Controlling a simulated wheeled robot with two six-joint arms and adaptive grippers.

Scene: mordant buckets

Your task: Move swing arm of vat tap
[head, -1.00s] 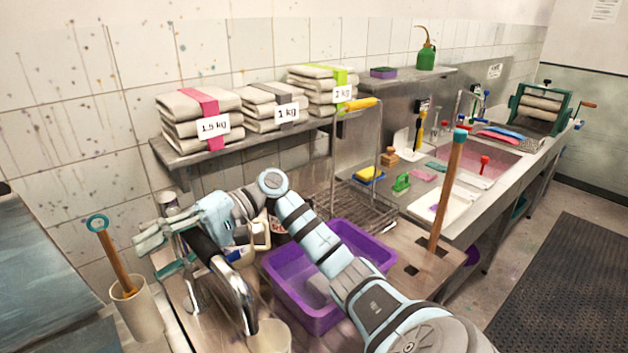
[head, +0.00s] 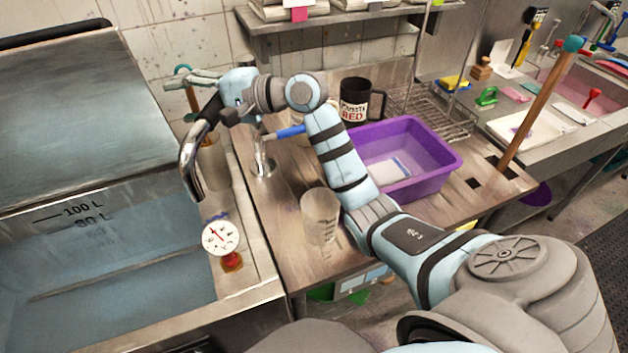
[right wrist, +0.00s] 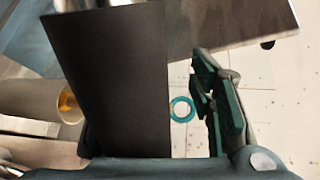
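The vat tap's swing arm (head: 191,158) is a curved chrome spout with a black sleeve (head: 209,108). Its tip hangs over the right side of the vat (head: 60,195). My right gripper (head: 186,82) is at the upper end of the sleeve, with its fingers pointing left. In the right wrist view the black sleeve (right wrist: 110,80) fills the middle. One finger with teal pads (right wrist: 215,100) stands apart from it on the right, with a gap between. The other finger is mostly hidden behind the sleeve. The gripper looks open. My left gripper is not in view.
A dial thermometer (head: 220,236) sits at the vat's right wall. A clear beaker (head: 319,214), a purple basin (head: 440,150) and a black mug (head: 355,104) stand on the bench. A small tap with a blue lever (head: 290,131) is close to my right forearm.

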